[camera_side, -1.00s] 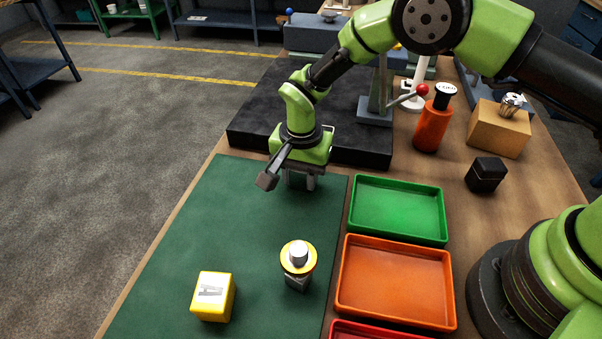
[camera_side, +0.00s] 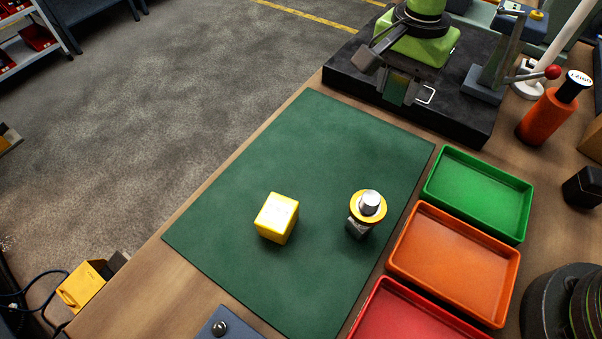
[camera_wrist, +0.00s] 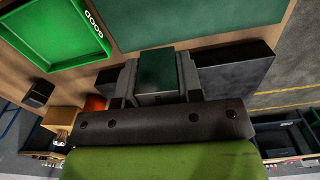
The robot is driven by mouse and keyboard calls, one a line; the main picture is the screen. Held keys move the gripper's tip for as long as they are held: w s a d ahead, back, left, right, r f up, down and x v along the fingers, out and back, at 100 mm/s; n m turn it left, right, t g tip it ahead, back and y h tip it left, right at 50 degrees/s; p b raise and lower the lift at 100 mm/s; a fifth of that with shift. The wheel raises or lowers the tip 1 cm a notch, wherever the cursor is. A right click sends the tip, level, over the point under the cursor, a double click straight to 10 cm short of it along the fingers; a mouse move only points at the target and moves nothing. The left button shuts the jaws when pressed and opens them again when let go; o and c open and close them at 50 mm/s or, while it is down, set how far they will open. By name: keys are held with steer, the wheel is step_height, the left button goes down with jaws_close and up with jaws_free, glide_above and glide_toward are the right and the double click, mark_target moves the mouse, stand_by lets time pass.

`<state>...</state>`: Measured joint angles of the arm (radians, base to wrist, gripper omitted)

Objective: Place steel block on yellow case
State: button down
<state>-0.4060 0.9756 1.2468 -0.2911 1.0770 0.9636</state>
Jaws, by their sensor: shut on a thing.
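The yellow case (camera_side: 277,218) sits on the green mat, left of a silver-topped cylinder, with its top face bare. My gripper (camera_side: 400,90) is at the far end of the mat, in front of the black slab, well behind the case. In the wrist view my gripper (camera_wrist: 158,80) is shut on the steel block (camera_wrist: 157,72), whose shiny face looks dark green between the two fingers. In the side view the block is small and partly hidden by the fingers. I cannot tell its exact height above the surface.
A silver cylinder with a yellow collar (camera_side: 368,210) stands right of the case. Green (camera_side: 480,190), orange (camera_side: 455,262) and red (camera_side: 415,315) trays line the mat's right side. A black slab (camera_side: 350,70) with a lever stand (camera_side: 490,75) lies behind. The mat's middle (camera_side: 310,150) is clear.

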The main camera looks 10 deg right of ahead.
steer(key=s+a+r+n, duration=0.2)
steer(key=s+a, duration=0.2)
steer(key=a, duration=0.6)
steer(key=n, duration=0.3)
glide_above(277, 212)
step_height(277, 212, down, 3)
steer(key=shift+r, duration=0.1)
steer(key=shift+f, duration=2.25)
steer(key=shift+f, duration=0.1)
steer(key=c, duration=0.8)
jaws_free()
steer(key=shift+f, duration=0.1)
step_height(277, 212, up, 12)
steer(key=shift+r, duration=0.2)
